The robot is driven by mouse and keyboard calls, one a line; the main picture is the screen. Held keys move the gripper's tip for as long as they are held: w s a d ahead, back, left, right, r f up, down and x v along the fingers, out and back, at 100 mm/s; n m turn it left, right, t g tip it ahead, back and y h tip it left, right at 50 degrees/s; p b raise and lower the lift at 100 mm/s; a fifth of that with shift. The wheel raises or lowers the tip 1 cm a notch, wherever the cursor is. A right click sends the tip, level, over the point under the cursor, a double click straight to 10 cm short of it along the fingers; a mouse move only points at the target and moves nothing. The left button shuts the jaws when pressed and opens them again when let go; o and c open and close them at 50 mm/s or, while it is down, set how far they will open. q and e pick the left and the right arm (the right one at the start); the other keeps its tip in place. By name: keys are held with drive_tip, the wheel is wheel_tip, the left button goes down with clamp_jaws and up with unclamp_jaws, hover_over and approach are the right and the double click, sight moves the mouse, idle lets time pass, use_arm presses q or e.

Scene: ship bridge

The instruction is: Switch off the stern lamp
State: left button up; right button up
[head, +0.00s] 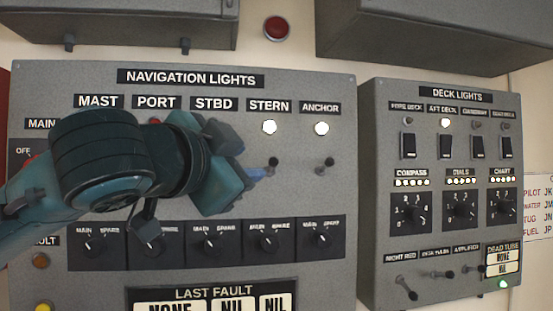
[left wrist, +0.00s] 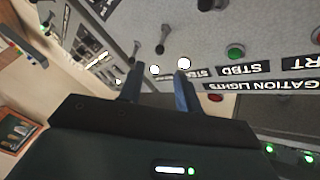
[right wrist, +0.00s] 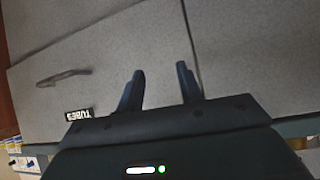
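The stern lamp (head: 269,127) glows white under the STERN label (head: 269,106) on the grey navigation lights panel. Its toggle lever (head: 272,163) is below it, tip pointing up. The lamp (left wrist: 184,64) and the lever (left wrist: 163,38) also show in the left wrist view. My left gripper (head: 258,174) is open, its fingertips just left of the stern lever in the head view; I cannot tell whether they touch it. Its two fingers (left wrist: 159,86) are apart with nothing between them. My right gripper (right wrist: 160,80) is open and empty, facing a grey surface; the head view does not show it.
The lit anchor lamp (head: 321,128) and its lever (head: 327,163) are close on the right. A row of MAIN/SPARE knobs (head: 267,240) lies below. My left arm hides the mast, port and STBD switches. The deck lights panel (head: 440,280) stands further right.

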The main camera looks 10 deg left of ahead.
sight(271, 162)
use_arm(q)
drive_tip(key=p+x, duration=0.3)
drive_tip(key=x, duration=0.7)
drive_tip(key=shift+w+d, duration=0.15)
drive_tip(key=shift+w, duration=0.15)
clamp_jaws()
